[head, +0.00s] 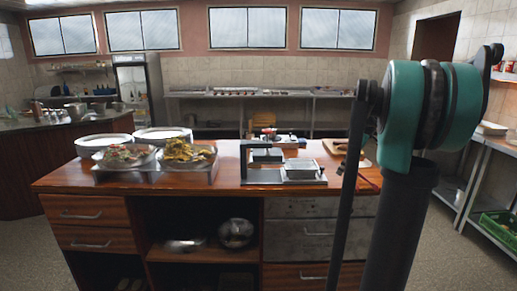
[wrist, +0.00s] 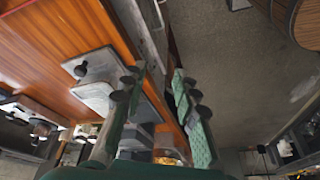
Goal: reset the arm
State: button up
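My gripper (wrist: 160,95) shows in the wrist view with its two green fingers apart and nothing between them. Beyond the fingers are the edge of the wooden counter (wrist: 60,32) and the grey floor (wrist: 228,65). In the head view my arm rises at the right, in front of the counter's right end. The gripper itself cannot be seen in the head view.
The wooden counter (head: 232,188) holds plates (head: 100,140), bowls of food (head: 185,154) and a metal tray unit (head: 285,182). Open shelves below hold a pot (head: 236,232). A side table with a green crate (head: 497,230) stands at right. Floor lies between.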

jog(key=s+a+f+m+h, duration=0.1)
jog(key=s+a+f+m, duration=0.3)
jog(key=s+f, duration=0.4)
jog(key=s+a+f+m+t+h, duration=0.1)
jog(key=s+a+f+m, duration=0.3)
jog(key=s+f, duration=0.4)
jog(key=s+a+f+m+t+h, duration=0.1)
jog(key=s+a+f+m, duration=0.2)
jog(key=s+f, duration=0.5)
jog(key=shift+s+a+m+h, duration=0.3)
jog(key=shift+s+a+m, duration=0.15)
jog(key=shift+s, duration=0.65)
jog(key=shift+a, duration=0.1)
